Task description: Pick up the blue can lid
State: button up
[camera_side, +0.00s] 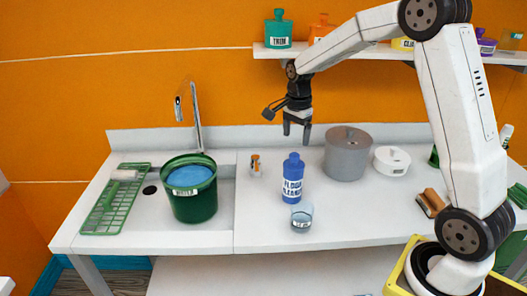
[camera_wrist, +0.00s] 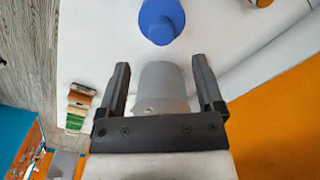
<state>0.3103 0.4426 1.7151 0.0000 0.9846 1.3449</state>
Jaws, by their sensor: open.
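I cannot make out a separate blue can lid in either view. A blue bottle (camera_side: 292,180) with a white label stands upright on the counter in the side view. A blue round shape (camera_wrist: 161,20) with a raised knob shows at the top of the wrist view and looks like that bottle from above. The lidded grey can (camera_side: 347,155) stands to its right. My gripper (camera_side: 297,135) points down above the counter, apart from the objects. In the wrist view its fingers (camera_wrist: 160,66) are spread, with a grey shape (camera_wrist: 162,82) showing between them.
A labelled green bucket (camera_side: 190,206) with a blue surface inside stands by the tap. A clear glass (camera_side: 301,218) is in front of the bottle. A white container (camera_side: 392,160) and a brush (camera_side: 432,203) are at right. A shelf (camera_side: 280,53) holds several bottles.

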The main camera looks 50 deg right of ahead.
aim_at(295, 154)
jog(key=shift+f, duration=1.3)
jog(key=shift+w+d+f, duration=0.1)
jog(key=shift+d+f, duration=0.05)
jog(key=shift+f, duration=2.45)
grip_shut()
